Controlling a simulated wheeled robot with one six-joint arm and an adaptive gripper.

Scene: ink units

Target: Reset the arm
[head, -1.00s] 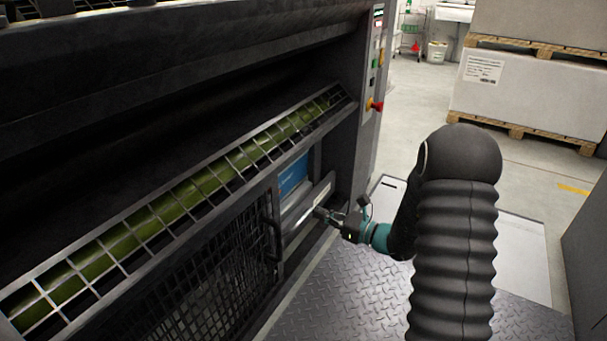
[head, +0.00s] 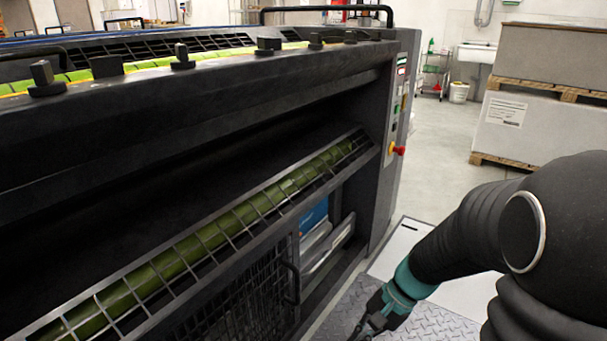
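My gripper (head: 372,325) is low in the head view, right of the machine's lower front and above the metal floor plate. Only part of it shows at the bottom edge, so its fingertips are cut off or too dark to read. It is apart from the machine. My arm, in a black ribbed cover with a teal band near the wrist, reaches in from the lower right. The ink unit machine (head: 180,120) fills the left, with a green roller (head: 215,235) behind a metal grid. A blue and white item (head: 313,225) sits in an opening under the grid.
A side panel with buttons and a red knob (head: 397,151) stands at the machine's right end. Wrapped pallet stacks (head: 520,125) are at the upper right. A trolley (head: 433,72) and a bucket (head: 459,93) stand far back. The floor between machine and pallets is clear.

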